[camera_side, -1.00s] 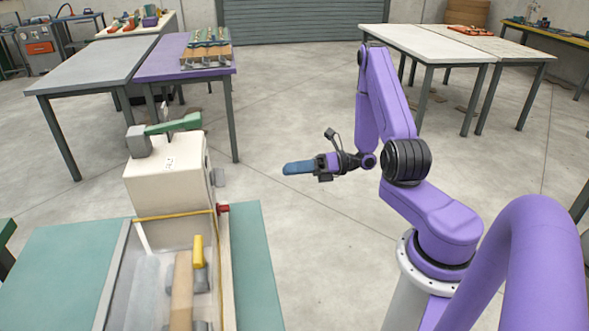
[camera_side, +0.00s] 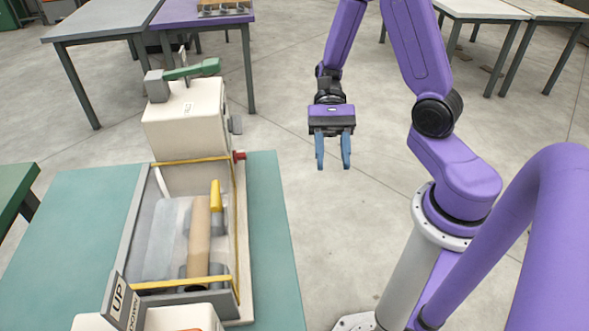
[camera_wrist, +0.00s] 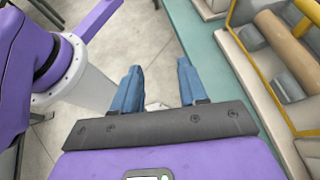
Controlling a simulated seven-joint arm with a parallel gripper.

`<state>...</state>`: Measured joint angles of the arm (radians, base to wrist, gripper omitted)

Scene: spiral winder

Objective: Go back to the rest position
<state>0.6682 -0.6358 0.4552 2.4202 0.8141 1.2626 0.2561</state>
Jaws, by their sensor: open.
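My gripper (camera_side: 333,150) hangs in the air, pointing down, to the right of the spiral winder (camera_side: 190,130). Its two blue fingers are apart with nothing between them. In the wrist view my gripper (camera_wrist: 158,92) also shows open and empty, above the floor beside the teal table edge. The winder is a cream housing with a green lever on top. A tan roll (camera_side: 199,230) lies in its trough beside a grey roller (camera_side: 161,240), and the roll also shows in the wrist view (camera_wrist: 283,38).
The winder stands on a teal table (camera_side: 75,235). A grey table (camera_side: 95,25) and a purple table (camera_side: 200,14) stand behind. Open floor lies around my gripper.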

